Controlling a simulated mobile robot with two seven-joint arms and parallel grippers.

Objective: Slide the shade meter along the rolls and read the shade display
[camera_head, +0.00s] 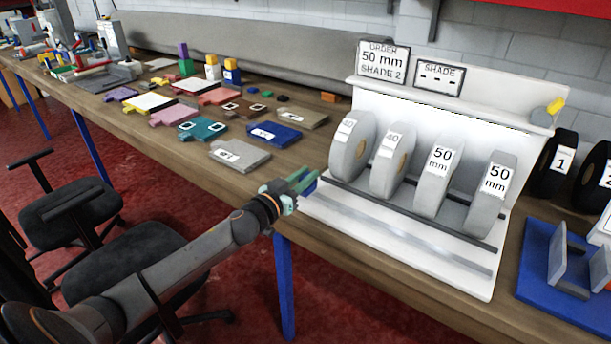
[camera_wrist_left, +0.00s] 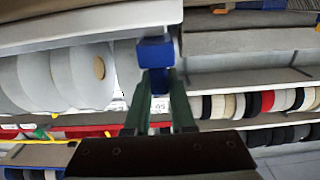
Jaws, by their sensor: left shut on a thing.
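My left gripper (camera_head: 303,181) is at the left end of the white roll rack (camera_head: 390,240), beside its front rail. It is shut on a small blue block, which I take for the shade meter; the block shows between the fingertips in the left wrist view (camera_wrist_left: 155,52). Several grey rolls stand upright in the rack: a leftmost roll (camera_head: 352,146), a second roll (camera_head: 393,161), then two rolls marked 50 mm (camera_head: 434,182) (camera_head: 492,194). The shade display (camera_head: 438,76) on top shows only dashes. My right gripper is out of view.
An order sign (camera_head: 382,61) reads 50 mm, shade 2. A grey and yellow item (camera_head: 548,112) sits on the rack's top right. A blue stand (camera_head: 545,262) and black rolls (camera_head: 556,163) are at right. Colored sample pieces (camera_head: 240,155) cover the bench left of the rack.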

